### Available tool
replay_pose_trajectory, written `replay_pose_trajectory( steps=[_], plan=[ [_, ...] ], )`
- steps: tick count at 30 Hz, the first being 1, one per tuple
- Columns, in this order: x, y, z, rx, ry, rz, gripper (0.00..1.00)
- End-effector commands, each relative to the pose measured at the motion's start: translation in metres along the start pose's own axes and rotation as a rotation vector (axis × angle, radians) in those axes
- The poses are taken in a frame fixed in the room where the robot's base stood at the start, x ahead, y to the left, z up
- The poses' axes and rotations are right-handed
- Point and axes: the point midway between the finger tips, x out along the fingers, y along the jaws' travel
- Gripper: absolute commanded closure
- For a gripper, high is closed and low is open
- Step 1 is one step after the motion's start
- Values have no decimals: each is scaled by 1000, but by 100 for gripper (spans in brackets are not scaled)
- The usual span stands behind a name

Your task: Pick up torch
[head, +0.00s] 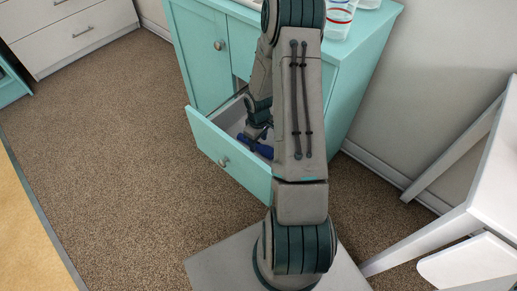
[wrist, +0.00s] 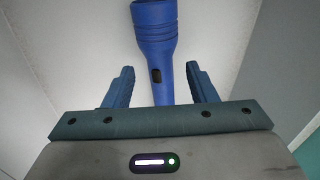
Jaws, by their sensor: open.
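The torch (wrist: 162,40) is blue with a wide ribbed head and a dark switch on its narrower handle. It lies in the open drawer of the teal cabinet; in the head view a small blue part of it (head: 262,149) shows beside my arm. My gripper (wrist: 160,80) is open, with one blue finger on each side of the torch handle in the wrist view. Gaps show between both fingers and the handle. The lower end of the handle is hidden behind the gripper body. In the head view my arm hides much of the gripper.
The open drawer (head: 205,137) has a teal front and pale inside walls. The teal cabinet (head: 202,60) stands behind it, with clear containers (head: 338,18) on top. A white table (head: 490,190) stands at right. Carpet (head: 110,130) is clear at left.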

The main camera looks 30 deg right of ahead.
Motion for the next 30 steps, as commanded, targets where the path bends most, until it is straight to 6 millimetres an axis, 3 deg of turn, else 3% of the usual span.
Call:
replay_pose_trajectory(
  steps=[3,10,15,16,30],
  plan=[
    [17,0,1,-1,-2,-1,48],
    [17,0,1,-1,-1,0,48],
    [17,0,1,-1,-1,0,96],
    [17,0,1,-1,-1,0,100],
    [5,0,0,0,0,1,100]
  ],
)
